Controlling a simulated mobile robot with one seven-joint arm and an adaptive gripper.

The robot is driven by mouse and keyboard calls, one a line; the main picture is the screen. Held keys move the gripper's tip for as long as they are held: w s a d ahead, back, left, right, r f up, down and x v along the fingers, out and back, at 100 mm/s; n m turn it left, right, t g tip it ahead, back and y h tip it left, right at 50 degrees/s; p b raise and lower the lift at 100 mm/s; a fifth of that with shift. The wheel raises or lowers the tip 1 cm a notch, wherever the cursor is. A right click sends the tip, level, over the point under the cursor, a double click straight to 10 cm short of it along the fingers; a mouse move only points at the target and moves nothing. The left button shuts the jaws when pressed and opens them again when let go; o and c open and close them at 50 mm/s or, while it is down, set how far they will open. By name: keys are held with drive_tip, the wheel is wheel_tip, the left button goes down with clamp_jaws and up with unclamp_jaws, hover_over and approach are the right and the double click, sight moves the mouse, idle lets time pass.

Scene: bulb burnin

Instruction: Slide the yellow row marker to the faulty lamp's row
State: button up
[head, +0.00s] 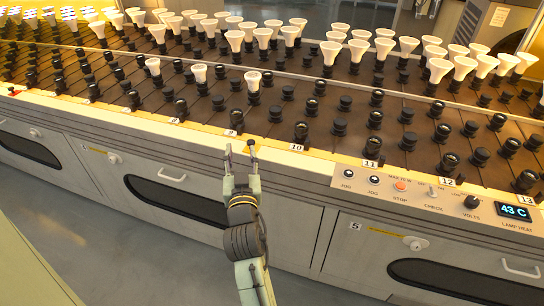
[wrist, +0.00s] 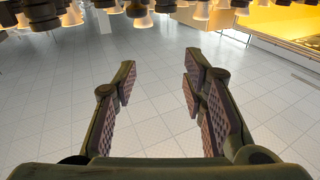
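My gripper (head: 240,150) is at the front edge of the lamp bench, by the pale yellow rail (head: 330,159), between the row labels 9 (head: 231,133) and 10 (head: 296,147). In the wrist view my gripper (wrist: 160,80) has its fingers wide apart with only floor between them. A small dark knob (head: 251,143) shows at the tip of the right finger; I cannot tell whether it belongs to the row marker. I cannot make out the yellow row marker against the yellow rail. White lamps (head: 253,81) stand in dark sockets; which one is faulty I cannot tell.
A control panel (head: 425,195) with knobs, a red stop button and a 43 C display (head: 515,211) is on the bench front at the right. A small red item (head: 13,90) is on the rail at far left. Cabinet doors with handles (head: 172,176) are below. The grey floor is clear.

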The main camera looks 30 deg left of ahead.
sight(251, 144)
wheel_tip(251, 144, down, 3)
drive_tip(key=d+h, duration=0.1)
drive_tip(key=d, duration=0.2)
drive_tip(key=p+x, duration=0.1)
drive_tip(key=x, duration=0.3)
drive_tip(key=p+x, duration=0.1)
drive_tip(key=x, duration=0.2)
drive_tip(key=p+x, duration=0.1)
drive_tip(key=x, duration=0.3)
drive_tip(key=shift+w+a+f, duration=0.25)
drive_tip(key=shift+f, duration=0.15)
drive_tip(key=shift+c, duration=0.3)
clamp_jaws()
